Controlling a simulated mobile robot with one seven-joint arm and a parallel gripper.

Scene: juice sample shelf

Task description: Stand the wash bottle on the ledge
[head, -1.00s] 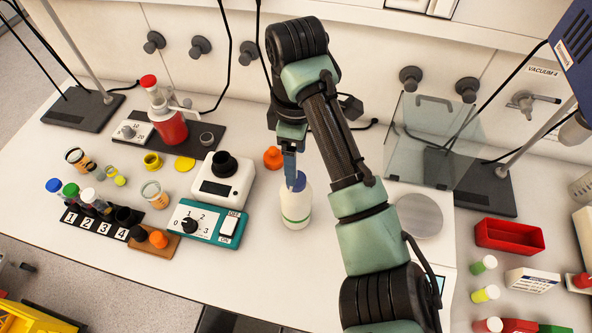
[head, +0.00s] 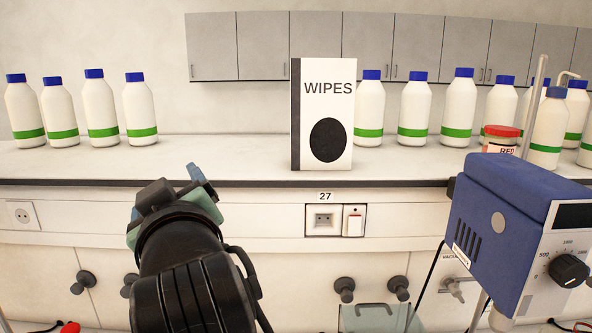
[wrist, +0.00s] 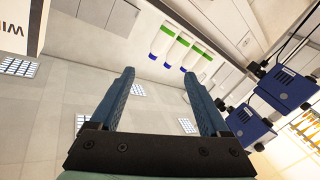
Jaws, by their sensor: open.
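Several white bottles with blue caps and green bands stand upright on the ledge (head: 230,160), such as one at the left (head: 139,110). At the far right, a similar bottle (head: 577,100) seems to have a thin bent tube at its top, perhaps the wash bottle; it is partly covered by a bottle in front. My gripper (head: 197,174) is in front of the ledge, left of centre. In the wrist view my gripper (wrist: 158,95) is open with nothing between its fingers. Several bottles (wrist: 178,50) appear beyond the fingers there, tilted in the picture.
A WIPES box (head: 322,113) stands mid-ledge. A red-lidded jar (head: 501,138) stands at the right, partly behind a blue instrument (head: 510,205). The ledge is bare between the left bottles and the box. A socket panel (head: 335,220) is below. The bench top is mostly out of view.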

